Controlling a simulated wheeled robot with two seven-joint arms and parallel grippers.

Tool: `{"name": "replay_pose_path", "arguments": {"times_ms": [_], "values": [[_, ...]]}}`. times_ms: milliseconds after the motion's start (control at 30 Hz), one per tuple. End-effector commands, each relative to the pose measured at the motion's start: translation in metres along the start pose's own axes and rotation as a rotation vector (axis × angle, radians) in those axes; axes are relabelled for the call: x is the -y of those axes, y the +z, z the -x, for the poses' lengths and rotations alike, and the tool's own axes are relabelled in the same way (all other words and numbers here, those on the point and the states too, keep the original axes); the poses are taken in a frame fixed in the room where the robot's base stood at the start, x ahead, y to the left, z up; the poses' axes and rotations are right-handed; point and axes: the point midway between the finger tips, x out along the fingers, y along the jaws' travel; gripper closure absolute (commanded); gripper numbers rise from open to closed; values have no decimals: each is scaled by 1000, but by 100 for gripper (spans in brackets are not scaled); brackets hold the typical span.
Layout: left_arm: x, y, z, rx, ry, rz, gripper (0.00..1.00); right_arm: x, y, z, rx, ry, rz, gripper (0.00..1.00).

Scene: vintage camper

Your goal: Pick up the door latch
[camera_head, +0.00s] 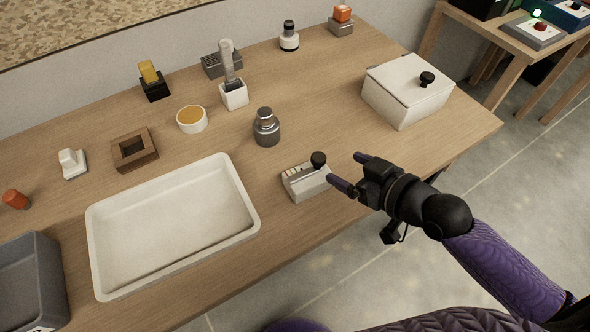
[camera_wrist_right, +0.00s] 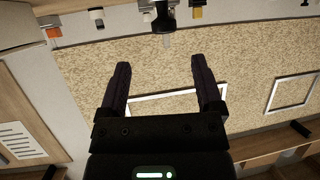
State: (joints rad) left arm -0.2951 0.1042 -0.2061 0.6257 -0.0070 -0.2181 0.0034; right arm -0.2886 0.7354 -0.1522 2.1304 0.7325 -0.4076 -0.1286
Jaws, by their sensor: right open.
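No part is labelled as the door latch, so I cannot tell for certain which one it is. The nearest candidate is a small pale grey box (camera_head: 306,184) with a round black knob (camera_head: 318,159) on top, near the front edge of the table. My right gripper (camera_head: 348,171) is just right of this box, open and empty, its fingers pointing left toward it. The open fingers also show in the right wrist view (camera_wrist_right: 166,80), with nothing between them. My left gripper is not in view.
A white tray (camera_head: 92,238) lies left of the grey box. A dark grey canister (camera_head: 266,128) stands behind it. A white lidded box (camera_head: 408,92) stands at the right. Several small parts, including a wooden square block (camera_head: 147,158), line the back. Bare wood surrounds the grey box.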

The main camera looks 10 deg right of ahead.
Motion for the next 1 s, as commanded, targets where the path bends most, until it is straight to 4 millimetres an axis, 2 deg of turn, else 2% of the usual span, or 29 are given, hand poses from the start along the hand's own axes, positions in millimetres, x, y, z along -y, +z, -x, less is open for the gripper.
{"name": "replay_pose_path", "arguments": {"times_ms": [33,400,500,700,1000], "values": [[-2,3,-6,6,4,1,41,0,2,-12,-5,0,-1,16],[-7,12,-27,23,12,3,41,8,6,-77,-1,1,-2,16],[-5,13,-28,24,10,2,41,8,5,-85,2,0,0,16],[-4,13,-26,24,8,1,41,8,4,-85,2,1,1,18],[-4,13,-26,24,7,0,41,8,4,-85,2,1,0,82]]}}
